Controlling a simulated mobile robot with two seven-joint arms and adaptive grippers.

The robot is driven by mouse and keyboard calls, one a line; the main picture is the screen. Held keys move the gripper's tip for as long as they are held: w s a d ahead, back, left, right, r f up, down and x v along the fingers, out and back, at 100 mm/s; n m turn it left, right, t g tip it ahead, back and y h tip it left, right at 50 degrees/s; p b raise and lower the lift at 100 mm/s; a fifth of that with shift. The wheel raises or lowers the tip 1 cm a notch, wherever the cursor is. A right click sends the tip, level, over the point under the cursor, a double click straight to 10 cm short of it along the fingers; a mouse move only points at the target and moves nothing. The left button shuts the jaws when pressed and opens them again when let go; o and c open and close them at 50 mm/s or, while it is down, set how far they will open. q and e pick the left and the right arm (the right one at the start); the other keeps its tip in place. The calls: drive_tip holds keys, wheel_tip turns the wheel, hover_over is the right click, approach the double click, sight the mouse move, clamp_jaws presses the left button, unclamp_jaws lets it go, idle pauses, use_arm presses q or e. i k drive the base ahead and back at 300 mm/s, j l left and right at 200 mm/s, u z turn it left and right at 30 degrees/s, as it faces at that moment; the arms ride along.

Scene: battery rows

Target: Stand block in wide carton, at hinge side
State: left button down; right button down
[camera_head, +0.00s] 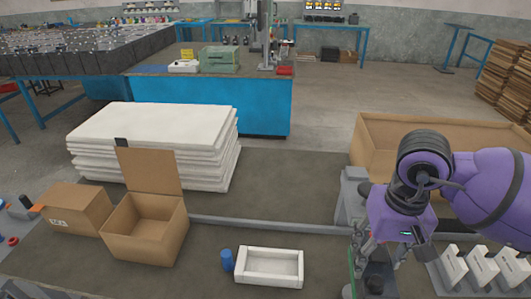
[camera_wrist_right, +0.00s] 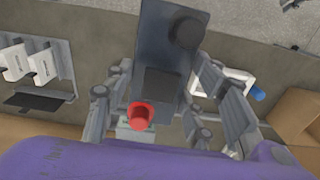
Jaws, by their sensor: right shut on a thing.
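The open brown carton (camera_head: 145,228) stands at the left of the bench. Its lid (camera_head: 150,171) stands up along the far edge, at the hinge. Its visible inside looks empty. My right gripper (camera_head: 376,262) is far to its right, pointing down over the bench, shut on a dark grey block. In the right wrist view the block (camera_wrist_right: 163,50) lies between the fingers of the gripper (camera_wrist_right: 168,105). It has a red cap (camera_wrist_right: 141,115) and a round black cap. In the head view the gripper hides much of it. My left gripper is out of view.
A shut brown carton (camera_head: 75,209) stands left of the open one. A white tray (camera_head: 270,281) and a blue cylinder (camera_head: 227,260) lie between the open carton and my gripper. White stacked sheets (camera_head: 150,140) lie behind. A large brown box (camera_head: 440,125) and white holders (camera_head: 482,266) are right.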

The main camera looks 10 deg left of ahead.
sight(160, 228)
drive_tip(key=u, duration=0.45)
drive_tip(key=i+j+u, duration=0.1)
drive_tip(key=u, duration=0.8)
drive_tip(key=i+j, duration=0.05)
